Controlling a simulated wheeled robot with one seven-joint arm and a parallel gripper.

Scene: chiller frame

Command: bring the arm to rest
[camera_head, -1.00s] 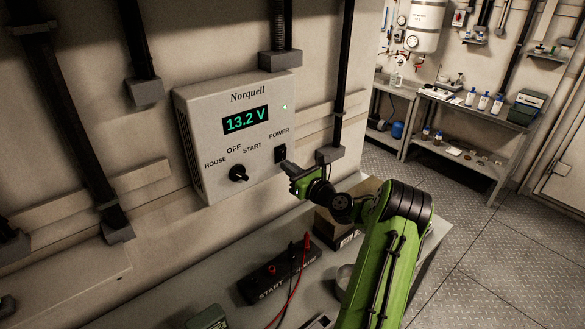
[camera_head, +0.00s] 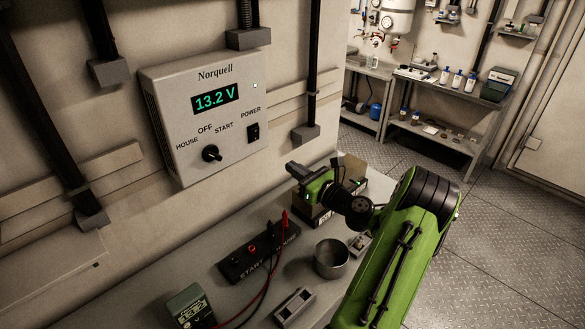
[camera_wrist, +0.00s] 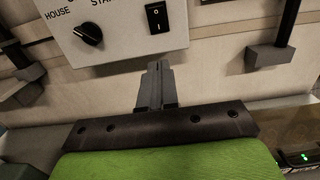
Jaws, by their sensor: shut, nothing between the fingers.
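My gripper (camera_head: 291,170) is at the end of my green arm, above the bench and to the lower right of the Norquell panel (camera_head: 176,135). It is shut and empty, and apart from the panel. In the wrist view my gripper (camera_wrist: 156,66) shows its closed fingers pointing toward the wall, below the power switch (camera_wrist: 157,18). The panel's display (camera_head: 215,97) reads 13.2 V and a small light beside it is lit. The panel's knob (camera_head: 212,153) sits below the OFF label; the knob also shows in the wrist view (camera_wrist: 88,33).
On the bench are a START/HOUSE terminal block (camera_head: 240,262) with red and black leads, a metal cup (camera_head: 331,259), a green meter (camera_head: 190,308) and a box (camera_head: 350,172) behind my gripper. Shelves (camera_head: 440,105) stand at the back right. The floor on the right is clear.

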